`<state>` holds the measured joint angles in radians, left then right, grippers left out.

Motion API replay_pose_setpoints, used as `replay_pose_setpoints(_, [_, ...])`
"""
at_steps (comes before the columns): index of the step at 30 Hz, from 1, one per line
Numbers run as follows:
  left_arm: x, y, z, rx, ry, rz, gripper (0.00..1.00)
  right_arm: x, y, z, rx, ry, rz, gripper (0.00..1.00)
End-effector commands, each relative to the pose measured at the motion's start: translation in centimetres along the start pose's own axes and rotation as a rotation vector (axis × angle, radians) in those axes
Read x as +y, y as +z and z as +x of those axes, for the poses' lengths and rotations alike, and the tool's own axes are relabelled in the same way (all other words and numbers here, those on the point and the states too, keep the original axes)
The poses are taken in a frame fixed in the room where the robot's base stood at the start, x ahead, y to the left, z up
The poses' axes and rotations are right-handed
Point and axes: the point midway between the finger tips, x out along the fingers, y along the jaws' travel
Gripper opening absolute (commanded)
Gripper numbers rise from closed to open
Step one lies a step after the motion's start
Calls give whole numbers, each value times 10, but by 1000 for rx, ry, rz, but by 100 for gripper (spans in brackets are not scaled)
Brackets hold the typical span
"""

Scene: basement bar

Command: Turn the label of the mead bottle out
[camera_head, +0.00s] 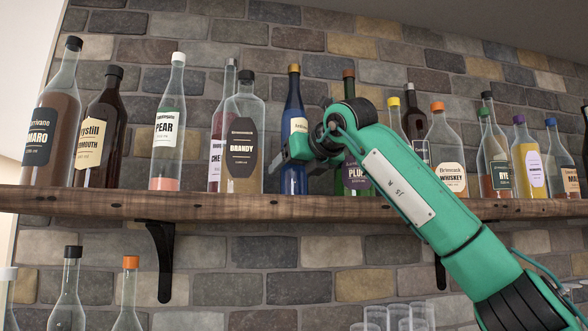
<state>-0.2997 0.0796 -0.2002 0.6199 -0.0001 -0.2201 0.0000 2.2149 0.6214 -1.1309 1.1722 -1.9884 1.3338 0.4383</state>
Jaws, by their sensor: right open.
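No label that I can read in full says mead. A tall blue bottle (293,103) with an orange-topped cap stands upright on the wooden shelf (250,206). Only part of its pale label shows, and I cannot read its name. My right gripper (297,152) is open, its fingers in front of or around this bottle's middle; I cannot tell whether they touch it. My left gripper is not in view.
The brandy bottle (243,110) stands close left of the blue one. A plum bottle (349,90) is close right, partly behind my right arm. Whiskey (438,130) and several more bottles stand farther right. A stone wall (225,289) is behind. Glasses (400,318) stand below.

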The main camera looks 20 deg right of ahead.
Motion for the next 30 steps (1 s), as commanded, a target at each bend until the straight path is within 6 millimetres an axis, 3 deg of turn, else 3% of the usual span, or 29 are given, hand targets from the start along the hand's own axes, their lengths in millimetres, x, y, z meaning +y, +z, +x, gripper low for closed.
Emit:
replay_pose_setpoints(2, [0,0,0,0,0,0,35,0,0,0,0,-1,0,69])
replay_pose_setpoints(8, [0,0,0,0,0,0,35,0,0,0,0,-1,1,32])
replay_pose_setpoints(14, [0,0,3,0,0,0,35,1,-1,1,0,-31,5,32])
replay_pose_setpoints(22, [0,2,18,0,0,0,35,3,-2,0,-1,-289,68,32])
replay_pose_setpoints(30, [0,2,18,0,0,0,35,0,0,0,-1,-494,126,32])
